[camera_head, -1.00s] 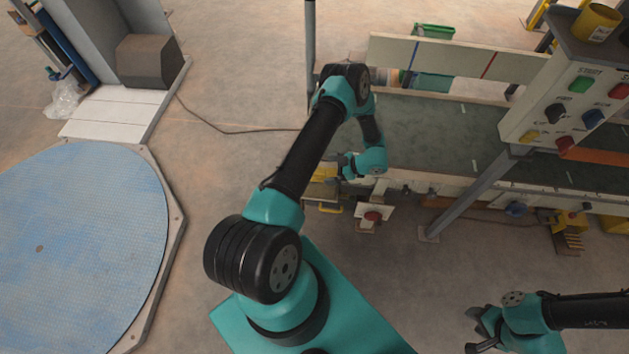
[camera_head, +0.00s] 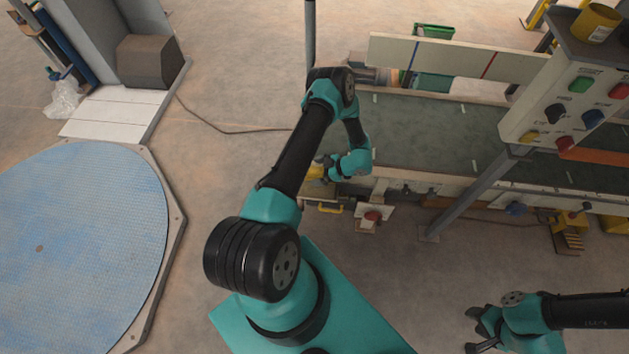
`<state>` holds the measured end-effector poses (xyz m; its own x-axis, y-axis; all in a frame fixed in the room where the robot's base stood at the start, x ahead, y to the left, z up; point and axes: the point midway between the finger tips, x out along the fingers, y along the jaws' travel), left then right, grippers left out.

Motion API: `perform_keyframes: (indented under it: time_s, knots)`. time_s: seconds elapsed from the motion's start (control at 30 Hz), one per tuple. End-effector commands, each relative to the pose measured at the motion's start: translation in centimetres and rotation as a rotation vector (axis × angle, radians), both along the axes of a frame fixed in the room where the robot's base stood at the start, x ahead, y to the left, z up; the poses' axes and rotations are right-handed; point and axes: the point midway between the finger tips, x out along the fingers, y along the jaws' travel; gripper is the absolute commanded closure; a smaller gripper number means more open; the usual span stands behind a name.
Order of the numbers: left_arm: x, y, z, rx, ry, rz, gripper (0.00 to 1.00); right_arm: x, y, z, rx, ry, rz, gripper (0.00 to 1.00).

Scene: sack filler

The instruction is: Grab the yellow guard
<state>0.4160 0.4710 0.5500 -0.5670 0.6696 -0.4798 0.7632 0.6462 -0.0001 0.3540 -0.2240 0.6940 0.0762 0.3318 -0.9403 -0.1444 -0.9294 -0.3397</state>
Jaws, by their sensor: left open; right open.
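A small yellow part (camera_head: 315,172), which may be the yellow guard, shows at the left end of the conveyor bench, partly hidden by my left arm. My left gripper (camera_head: 323,169) is open right beside it, pointing left; whether they touch I cannot tell. A yellow handle-like bar (camera_head: 330,210) sits just below, on the front of the bench. My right gripper (camera_head: 476,331) is open and empty over the floor at the lower right, far from the yellow part.
The green-topped conveyor bench (camera_head: 430,130) runs to the right. A control box with coloured buttons (camera_head: 560,110) stands on a grey post, with a yellow cup (camera_head: 596,22) on top. A red button (camera_head: 373,216) juts from the bench front.

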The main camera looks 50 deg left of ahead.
Motion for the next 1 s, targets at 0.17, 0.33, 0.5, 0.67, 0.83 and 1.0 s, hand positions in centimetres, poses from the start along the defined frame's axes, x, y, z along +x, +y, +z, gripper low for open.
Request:
perform_keyframes:
  time_s: [0.17,0.33,0.5,0.67,0.83,1.0]
  knots:
    - [0.03,-0.03,0.01,0.000,0.000,-0.001,0.00,0.00,0.00,0.00,0.000,0.000,0.000,0.57]
    - [0.04,-0.04,0.02,0.000,0.000,-0.001,0.00,-0.01,0.00,0.00,0.000,0.000,0.000,0.57]
    - [0.04,-0.04,0.02,0.000,0.000,-0.001,0.11,0.00,0.00,0.00,0.000,0.000,0.000,0.57]
    - [0.04,-0.05,0.02,0.000,0.000,-0.001,0.26,0.00,0.00,0.00,0.000,0.000,0.000,0.57]
    - [0.04,-0.05,0.02,0.000,0.000,-0.001,0.42,0.00,0.00,0.00,0.000,0.000,0.000,0.57]
    - [0.04,-0.05,0.02,0.000,0.000,-0.001,0.58,0.00,0.00,0.00,0.000,0.000,0.000,0.57]
